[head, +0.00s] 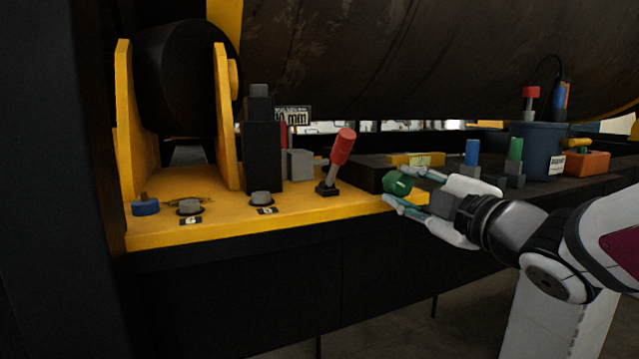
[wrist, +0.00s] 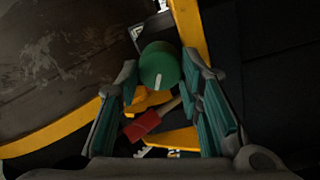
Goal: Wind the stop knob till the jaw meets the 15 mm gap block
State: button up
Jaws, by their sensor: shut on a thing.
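My gripper (head: 399,186) is at the right end of the yellow bench plate, with its fingers shut on a green round knob (head: 397,182). In the wrist view the knob (wrist: 159,66) sits between the fingertips, its white pointer mark facing the camera. A grey block (head: 300,165) stands beside a black upright post (head: 263,157) behind the red-handled lever. I cannot tell for sure which part is the jaw or the gap block. A small sign (head: 292,115) above the grey block ends in "mm"; its number is hard to read.
Blue (head: 472,152) and green (head: 515,150) handled pieces, a blue bucket (head: 537,150) and an orange box (head: 586,163) stand to the right. A large dark cylinder hangs overhead.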

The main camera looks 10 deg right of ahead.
jog(key=m+p, duration=0.2)
jog(key=m, duration=0.5)
jog(key=shift+m, duration=0.3)
jog(key=m+p, duration=0.2)
jog(key=m, duration=0.4)
jog(key=shift+d+h, duration=0.1)
jog(key=shift+h, duration=0.2)
jog(key=m+p, duration=0.2)
jog(key=m, duration=0.5)
jog(key=shift+m, duration=0.3)
jog(key=m+p, duration=0.1)
jog(key=m, duration=0.2)
jog(key=shift+d+g+p, duration=0.1)
jog(key=shift+g+p, duration=0.2)
jog(key=shift+p, duration=0.1)
jog(key=shift+f+m+p, duration=0.1)
jog(key=shift+m+p, duration=0.5)
jog(key=shift+m, duration=1.1)
jog(key=o, duration=1.2)
jog(key=shift+c, duration=0.2)
